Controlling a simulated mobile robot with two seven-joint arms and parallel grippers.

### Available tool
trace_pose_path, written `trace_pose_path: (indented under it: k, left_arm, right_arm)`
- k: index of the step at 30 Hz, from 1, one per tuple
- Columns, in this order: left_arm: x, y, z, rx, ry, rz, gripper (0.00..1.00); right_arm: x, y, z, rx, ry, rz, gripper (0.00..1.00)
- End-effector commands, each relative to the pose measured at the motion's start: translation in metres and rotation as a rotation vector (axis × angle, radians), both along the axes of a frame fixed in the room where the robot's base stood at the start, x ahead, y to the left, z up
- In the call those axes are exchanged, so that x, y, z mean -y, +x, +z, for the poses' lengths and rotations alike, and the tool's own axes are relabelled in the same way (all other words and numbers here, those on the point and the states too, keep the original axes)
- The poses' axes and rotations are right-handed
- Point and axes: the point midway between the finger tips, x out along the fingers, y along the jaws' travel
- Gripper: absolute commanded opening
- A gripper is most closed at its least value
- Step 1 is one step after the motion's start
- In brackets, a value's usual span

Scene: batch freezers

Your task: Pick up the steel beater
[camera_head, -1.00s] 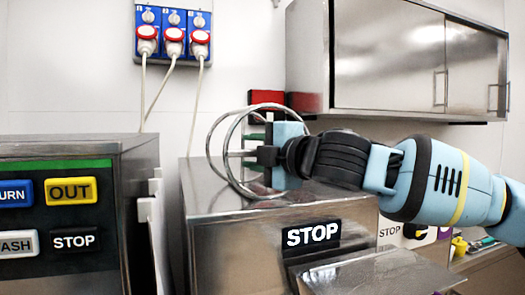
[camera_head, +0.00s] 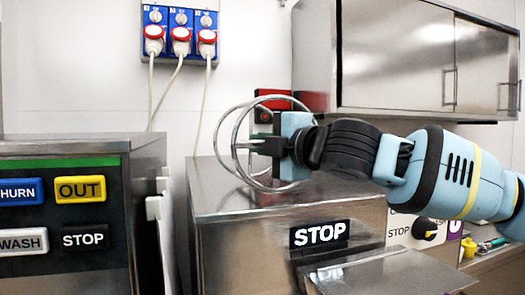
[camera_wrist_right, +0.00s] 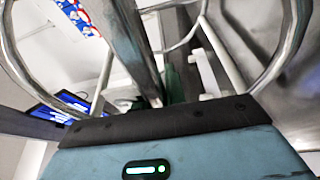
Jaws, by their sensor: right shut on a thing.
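The steel beater (camera_head: 222,137) is a tool of curved metal loops. My right gripper (camera_head: 262,146) is shut on it above the top of the steel freezer (camera_head: 240,205). The loops stick out to the left of the gripper in the head view. In the right wrist view the beater's bars and loops (camera_wrist_right: 286,45) rise from between the fingers. I cannot tell whether the beater's lowest loop touches the freezer top. The gripper hides part of the beater. My left gripper is not in view.
A second freezer with CHURN, OUT, WASH and STOP buttons (camera_head: 80,190) stands at the left. Red plugs with cables (camera_head: 180,35) hang on the wall. A steel cabinet (camera_head: 400,55) is at the upper right. A red item (camera_head: 273,100) is behind the gripper.

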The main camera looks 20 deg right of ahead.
Motion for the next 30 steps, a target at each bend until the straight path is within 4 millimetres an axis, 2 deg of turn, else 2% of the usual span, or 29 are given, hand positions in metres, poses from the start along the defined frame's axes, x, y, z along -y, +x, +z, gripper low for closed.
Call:
trace_pose_path:
  k: [5,8,14,21,25,30]
  left_arm:
    - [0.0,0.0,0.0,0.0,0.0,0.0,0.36]
    - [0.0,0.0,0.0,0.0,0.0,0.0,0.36]
    - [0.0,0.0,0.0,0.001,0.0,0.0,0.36]
    - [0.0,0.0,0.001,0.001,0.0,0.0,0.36]
    - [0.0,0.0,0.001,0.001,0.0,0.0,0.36]
    - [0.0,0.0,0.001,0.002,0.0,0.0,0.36]
  right_arm:
    - [-0.001,-0.001,0.024,0.007,0.001,0.001,0.0]
    - [-0.007,-0.015,0.025,0.005,-0.002,0.005,0.0]
    - [-0.021,-0.054,0.028,0.007,-0.001,0.005,0.0]
    - [-0.043,-0.108,0.034,0.008,-0.002,0.006,0.0]
    - [-0.05,-0.129,0.036,0.006,-0.001,0.003,0.0]
    - [-0.056,-0.145,0.037,0.005,-0.001,0.003,0.0]
